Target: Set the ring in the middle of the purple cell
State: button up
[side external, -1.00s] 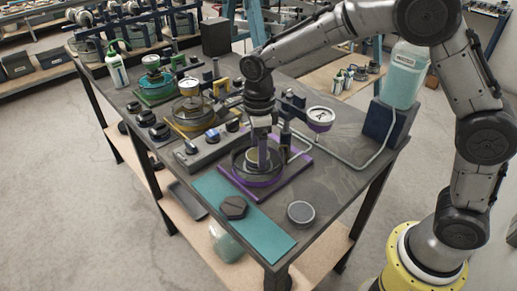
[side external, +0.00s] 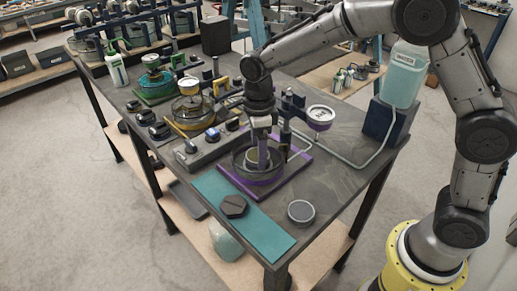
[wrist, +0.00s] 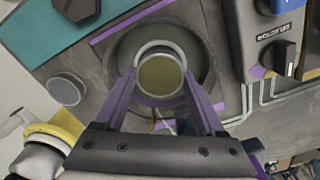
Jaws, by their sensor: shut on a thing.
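The purple cell (side external: 236,164) is a round, dark, clear-walled cup on a purple base plate at the front of the bench. It fills the upper middle of the wrist view (wrist: 204,56). My gripper (side external: 263,158) reaches straight down inside the cell. In the wrist view, its two purple fingers (wrist: 160,78) are shut on the ring (wrist: 160,44), a pale grey band around an olive disc. The ring looks close to the cell's middle, slightly toward the lower side in the wrist view. I cannot tell whether it touches the floor.
A teal mat (side external: 262,226) with a dark hexagonal piece (side external: 234,206) lies in front. A round grey lid (side external: 301,211) sits to its right. A purple-rimmed gauge (side external: 320,114) stands behind the cell. The yellow cell (side external: 188,112) and green cell (side external: 152,84) stand farther left.

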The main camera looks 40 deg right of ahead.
jog(key=o, duration=1.5)
jog(key=shift+o, duration=0.2)
jog(key=shift+r, duration=0.1)
notch_tip(320, 180, up, 14)
jog(key=shift+d, duration=0.1)
